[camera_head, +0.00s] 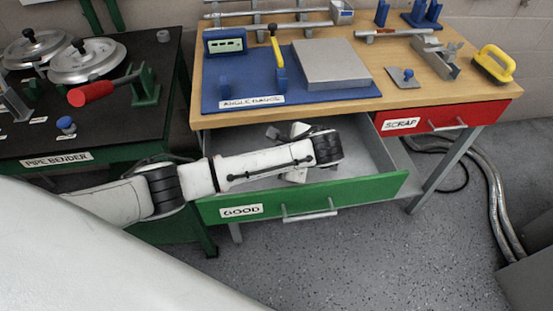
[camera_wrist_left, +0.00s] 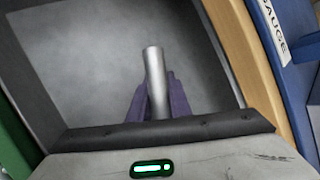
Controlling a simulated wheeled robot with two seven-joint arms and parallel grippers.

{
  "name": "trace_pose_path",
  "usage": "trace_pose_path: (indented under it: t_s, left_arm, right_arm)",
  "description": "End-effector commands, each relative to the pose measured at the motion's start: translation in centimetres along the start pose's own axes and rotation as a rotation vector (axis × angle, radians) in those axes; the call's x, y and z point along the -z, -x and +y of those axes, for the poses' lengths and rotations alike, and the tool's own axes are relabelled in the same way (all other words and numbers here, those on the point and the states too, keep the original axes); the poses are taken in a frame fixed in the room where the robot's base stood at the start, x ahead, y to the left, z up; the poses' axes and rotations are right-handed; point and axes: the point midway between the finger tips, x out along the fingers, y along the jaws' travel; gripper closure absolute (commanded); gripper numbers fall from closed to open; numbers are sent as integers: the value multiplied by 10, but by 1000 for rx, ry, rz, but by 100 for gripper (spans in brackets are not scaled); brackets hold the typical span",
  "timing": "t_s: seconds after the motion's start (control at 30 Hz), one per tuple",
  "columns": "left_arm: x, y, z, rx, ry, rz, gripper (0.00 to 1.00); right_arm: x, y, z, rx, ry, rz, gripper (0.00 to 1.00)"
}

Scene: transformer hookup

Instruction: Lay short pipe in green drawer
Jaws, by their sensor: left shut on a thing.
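The green drawer (camera_head: 330,198), labelled GOOD, is pulled open below the workbench, and its grey inside is visible. My left arm reaches across the drawer in the head view, and its forearm hides much of the gripper. In the left wrist view my left gripper (camera_wrist_left: 158,102) is shut on the short pipe (camera_wrist_left: 154,72), a plain grey metal tube. The pipe points toward the drawer's grey floor (camera_wrist_left: 95,55). I cannot tell whether the pipe touches the floor. The pipe is not clearly visible in the head view. My right gripper is not in view.
The wooden bench top (camera_head: 395,95) overhangs behind the drawer and carries a blue gauge mat (camera_head: 235,88) with a grey block (camera_head: 330,62). The red SCRAP drawer (camera_head: 440,118) is at right. The black pipe bender table (camera_head: 110,115) stands at left.

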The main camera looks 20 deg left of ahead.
Motion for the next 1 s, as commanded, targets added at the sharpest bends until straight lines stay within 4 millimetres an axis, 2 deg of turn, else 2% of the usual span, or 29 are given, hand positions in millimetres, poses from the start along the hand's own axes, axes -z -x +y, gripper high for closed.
trace_pose_path:
  t_s: [0.03,0.07,0.17,0.33,0.47,0.6,0.87,1.0]
  left_arm:
    - [32,-7,84,-257,-79,112,100]
    - [32,-7,84,-257,-79,112,81]
    - [32,-7,84,-257,-79,111,65]
    - [31,-4,82,-250,-77,109,65]
    - [28,10,73,-221,-70,100,65]
    - [23,36,57,-164,-53,79,61]
    - [7,88,20,-44,-15,30,61]
    - [-2,105,8,-12,-4,10,61]
  right_arm:
    - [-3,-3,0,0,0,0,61]
    - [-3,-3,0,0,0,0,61]
    - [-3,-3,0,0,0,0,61]
    - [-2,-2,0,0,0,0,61]
    - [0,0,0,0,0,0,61]
    - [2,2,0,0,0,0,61]
    - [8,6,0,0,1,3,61]
    - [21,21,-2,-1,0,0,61]
